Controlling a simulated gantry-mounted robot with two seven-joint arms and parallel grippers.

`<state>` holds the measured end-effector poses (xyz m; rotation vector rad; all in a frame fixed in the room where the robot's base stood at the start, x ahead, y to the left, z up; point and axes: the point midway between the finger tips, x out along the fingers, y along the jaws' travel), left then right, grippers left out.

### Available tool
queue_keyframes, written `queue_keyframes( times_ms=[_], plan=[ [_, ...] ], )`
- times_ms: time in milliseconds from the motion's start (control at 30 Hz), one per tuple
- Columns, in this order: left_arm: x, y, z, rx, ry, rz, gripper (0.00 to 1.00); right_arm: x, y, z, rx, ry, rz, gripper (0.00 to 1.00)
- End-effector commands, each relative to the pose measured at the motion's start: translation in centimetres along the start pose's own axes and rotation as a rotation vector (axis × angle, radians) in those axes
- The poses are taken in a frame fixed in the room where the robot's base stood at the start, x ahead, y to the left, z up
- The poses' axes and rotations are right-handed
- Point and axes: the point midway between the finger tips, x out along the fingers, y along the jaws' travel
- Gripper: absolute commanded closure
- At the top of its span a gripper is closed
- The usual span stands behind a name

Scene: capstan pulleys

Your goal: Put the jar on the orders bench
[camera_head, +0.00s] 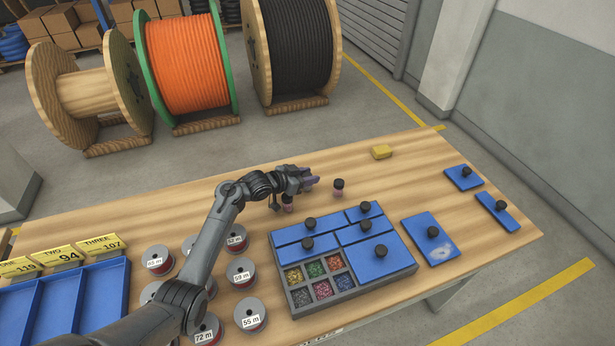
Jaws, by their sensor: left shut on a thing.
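A wooden bench (420,180) fills the lower part of the view; I cannot tell whether it is the orders bench. My left gripper (311,181) is over its middle, shut on a small purplish thing that looks like a jar, mostly hidden by the fingers. A small pink jar with a dark lid (338,188) stands upright on the bench just right of the fingertips. Another small pinkish jar (287,203) is below the gripper, its upper part hidden. My right gripper is not in view.
A blue-lidded compartment box (345,290) with coloured bits is in front of the gripper. Loose blue lids (430,238) lie to the right, a yellow block (381,152) behind. Labelled spools (242,270) and a blue tray (65,295) with number cards are at left.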

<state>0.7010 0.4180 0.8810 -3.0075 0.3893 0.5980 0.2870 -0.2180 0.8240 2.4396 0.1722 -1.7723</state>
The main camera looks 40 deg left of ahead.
Motion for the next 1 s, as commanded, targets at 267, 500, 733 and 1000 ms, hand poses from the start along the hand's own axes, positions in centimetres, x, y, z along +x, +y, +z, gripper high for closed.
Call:
queue_keyframes(
  times_ms=[267, 500, 733, 1000],
  plan=[
    [0.1, 0.0, 0.3, 0.0, -0.001, 0.0, 0.52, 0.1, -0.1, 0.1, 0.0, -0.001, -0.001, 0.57],
    [0.1, 0.0, 0.2, 0.0, 0.0, 0.0, 0.35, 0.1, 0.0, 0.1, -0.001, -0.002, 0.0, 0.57],
    [0.0, 0.0, -0.1, 0.0, 0.001, 0.0, 0.35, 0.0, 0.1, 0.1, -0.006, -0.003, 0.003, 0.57],
    [-3.4, 0.0, -0.2, 0.003, -0.002, -0.001, 0.35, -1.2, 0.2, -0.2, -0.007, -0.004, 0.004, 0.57]
  ],
)
